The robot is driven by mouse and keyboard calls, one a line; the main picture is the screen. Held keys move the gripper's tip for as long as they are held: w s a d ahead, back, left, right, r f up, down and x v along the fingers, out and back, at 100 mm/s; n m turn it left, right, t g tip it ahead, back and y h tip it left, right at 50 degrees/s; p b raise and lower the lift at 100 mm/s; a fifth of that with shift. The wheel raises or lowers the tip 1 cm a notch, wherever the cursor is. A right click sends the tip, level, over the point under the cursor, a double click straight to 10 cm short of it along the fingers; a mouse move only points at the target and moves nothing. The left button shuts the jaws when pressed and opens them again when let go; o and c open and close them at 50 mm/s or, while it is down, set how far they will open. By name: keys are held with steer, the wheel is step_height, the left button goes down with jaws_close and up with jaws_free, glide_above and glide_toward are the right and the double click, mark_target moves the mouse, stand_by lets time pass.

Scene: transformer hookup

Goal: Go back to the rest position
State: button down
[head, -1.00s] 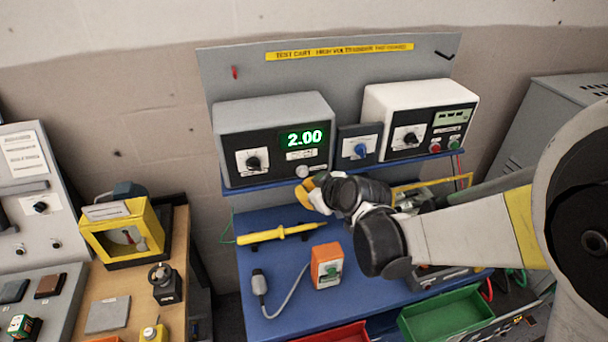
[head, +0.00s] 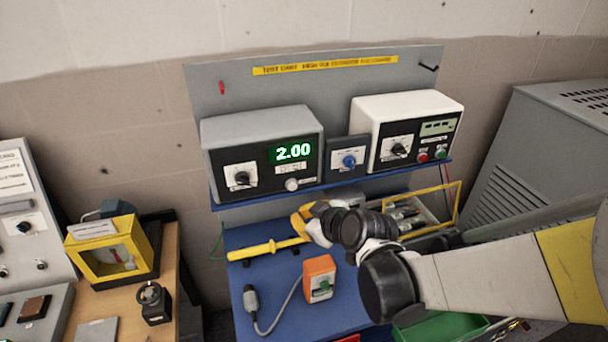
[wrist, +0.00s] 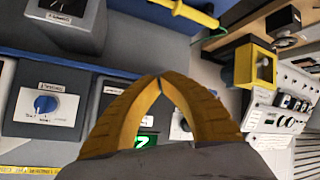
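My gripper (head: 298,217) has yellow fingers and hangs over the blue cart top, just below the instrument shelf in the head view. In the wrist view its fingertips (wrist: 160,79) meet with nothing visible between them. The yellow probe (head: 268,249) lies on the cart top near the gripper; whether they touch is unclear in the head view. My wrist and forearm reach in from the right and hide part of the cart top.
A grey meter (head: 264,157) reading 2.00 and a white meter (head: 415,130) stand on the shelf. An orange box (head: 319,277) sits on the cart top. A green bin (head: 440,328) is at the front, a grey cabinet (head: 530,150) at right.

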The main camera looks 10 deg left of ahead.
steer(key=shift+d, duration=0.15)
steer(key=s+d+f+m+h+b, duration=0.2)
steer(key=s+d, duration=0.6)
steer(key=d, duration=0.8)
steer(key=s+d+f+m+h+b, duration=0.2)
steer(key=s+d+m+h+b, duration=0.4)
steer(key=d+m, duration=0.5)
steer(key=s+d+b, duration=0.2)
steer(key=s+d, duration=0.1)
steer(key=d, duration=0.3)
steer(key=shift+g+b, duration=0.3)
steer(key=shift+b, duration=0.1)
steer(key=shift+f, duration=0.15)
